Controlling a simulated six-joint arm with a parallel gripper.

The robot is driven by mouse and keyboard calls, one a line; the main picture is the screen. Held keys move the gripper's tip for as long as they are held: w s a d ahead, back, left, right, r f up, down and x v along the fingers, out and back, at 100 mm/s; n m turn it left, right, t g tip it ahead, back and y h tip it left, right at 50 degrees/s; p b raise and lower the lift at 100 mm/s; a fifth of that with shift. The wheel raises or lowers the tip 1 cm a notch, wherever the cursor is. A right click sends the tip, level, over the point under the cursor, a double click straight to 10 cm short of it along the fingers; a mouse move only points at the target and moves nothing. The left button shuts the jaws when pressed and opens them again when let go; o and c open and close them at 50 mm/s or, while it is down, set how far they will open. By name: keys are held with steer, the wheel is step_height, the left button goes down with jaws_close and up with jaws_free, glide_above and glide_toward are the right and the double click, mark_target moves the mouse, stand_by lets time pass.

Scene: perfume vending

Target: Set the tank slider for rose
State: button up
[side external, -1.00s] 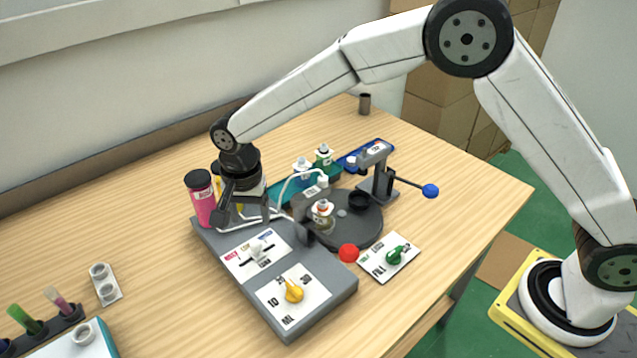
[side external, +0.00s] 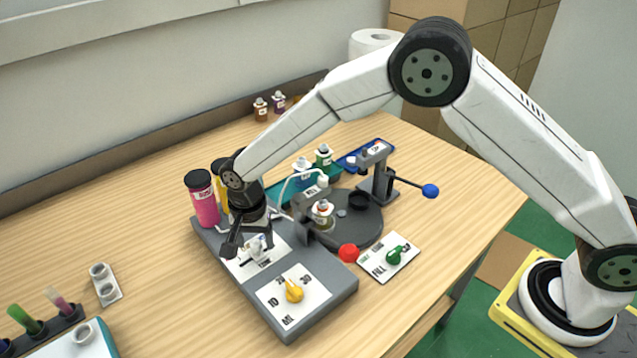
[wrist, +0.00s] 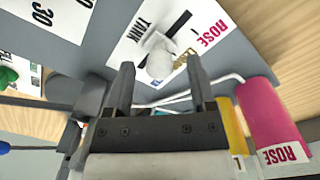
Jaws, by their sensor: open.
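The tank slider's white knob (wrist: 160,58) sits on a white label plate (wrist: 122,55) with a dark slot, with "TANK" on one side and a pink "ROSE" label on the other. In the side view the knob (side external: 257,246) is partly hidden by my gripper (side external: 252,246). In the wrist view my gripper (wrist: 160,66) is open, with its fingertips on either side of the knob and a gap to each. I cannot tell whether the tips are down at the knob's height. The "ROSE" label is at the left of the plate in the side view.
The pink rose tank (side external: 204,200) and a yellow tank (side external: 221,190) stand behind the plate. A yellow dial (side external: 293,291) is on the same grey base. A bottle (side external: 322,214) stands on the dark turntable (side external: 352,232), near a red ball (side external: 348,252) and a green knob (side external: 395,256).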

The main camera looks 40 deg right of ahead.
steer(key=shift+f, duration=0.1)
jaws_close()
stand_by(1.4)
